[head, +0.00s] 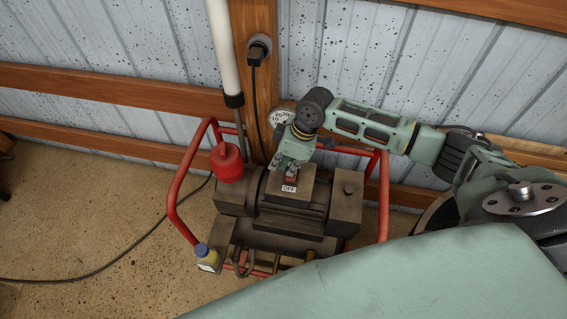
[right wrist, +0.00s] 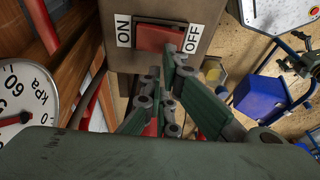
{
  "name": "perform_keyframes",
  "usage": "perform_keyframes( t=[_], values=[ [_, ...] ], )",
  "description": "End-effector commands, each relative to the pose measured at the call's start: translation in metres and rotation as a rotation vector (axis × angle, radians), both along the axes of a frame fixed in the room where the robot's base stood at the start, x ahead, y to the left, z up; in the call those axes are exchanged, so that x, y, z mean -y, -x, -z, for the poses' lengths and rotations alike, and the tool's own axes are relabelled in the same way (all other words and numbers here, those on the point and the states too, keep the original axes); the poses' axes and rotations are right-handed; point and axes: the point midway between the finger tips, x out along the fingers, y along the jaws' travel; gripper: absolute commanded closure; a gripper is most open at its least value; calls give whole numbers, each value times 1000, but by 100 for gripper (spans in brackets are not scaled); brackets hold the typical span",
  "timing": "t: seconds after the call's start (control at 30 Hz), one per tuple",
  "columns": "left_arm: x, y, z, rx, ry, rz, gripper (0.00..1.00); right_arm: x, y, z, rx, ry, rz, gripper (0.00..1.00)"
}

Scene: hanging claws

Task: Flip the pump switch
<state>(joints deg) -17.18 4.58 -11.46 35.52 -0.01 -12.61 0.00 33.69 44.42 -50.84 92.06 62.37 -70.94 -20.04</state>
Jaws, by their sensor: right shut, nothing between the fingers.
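The pump (head: 300,215) is a dark brown machine in a red tube frame. Its red rocker switch (head: 291,174) is on the box on top, with an OFF label (head: 289,188) below it. In the right wrist view the switch (right wrist: 160,39) sits between an ON label (right wrist: 123,30) and an OFF label (right wrist: 193,38). My right gripper (right wrist: 168,75) is shut and empty, its fingertips close to the switch's near edge, toward the OFF side. I cannot tell whether they touch it or which way the rocker is tilted. My left gripper is not in view.
A round gauge (head: 281,117) is behind the pump, beside my right gripper. A red cap (head: 227,160) and the red frame (head: 179,187) surround the pump's left side. A corrugated wall is behind. A black cable crosses the floor, which is open at left.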

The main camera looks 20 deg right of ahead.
Motion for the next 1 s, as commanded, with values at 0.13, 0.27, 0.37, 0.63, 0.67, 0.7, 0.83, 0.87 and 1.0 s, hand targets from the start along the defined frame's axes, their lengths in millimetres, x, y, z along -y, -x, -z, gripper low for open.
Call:
perform_keyframes(
  t=[0.13, 0.27, 0.37, 0.63, 0.67, 0.7, 0.83, 0.87, 1.0],
  values=[
    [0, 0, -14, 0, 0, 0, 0, -3, 5, 1, 38, 33, -3, 100],
    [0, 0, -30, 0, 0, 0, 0, -6, 9, 4, 107, 85, -3, 100],
    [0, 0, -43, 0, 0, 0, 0, -8, 11, 4, 158, 122, -4, 100],
    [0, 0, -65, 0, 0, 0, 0, -12, 16, 12, 173, 131, 0, 100],
    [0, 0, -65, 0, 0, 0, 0, -12, 16, 12, 174, 132, 0, 100],
    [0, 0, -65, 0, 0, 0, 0, -12, 16, 13, 173, 133, -1, 100],
    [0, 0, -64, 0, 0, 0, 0, -11, 16, 15, 173, 133, -1, 100],
    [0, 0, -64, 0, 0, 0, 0, -11, 16, 15, 173, 133, -1, 100],
    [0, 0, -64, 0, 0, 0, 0, -11, 16, 15, 173, 133, -1, 100]
  ],
)
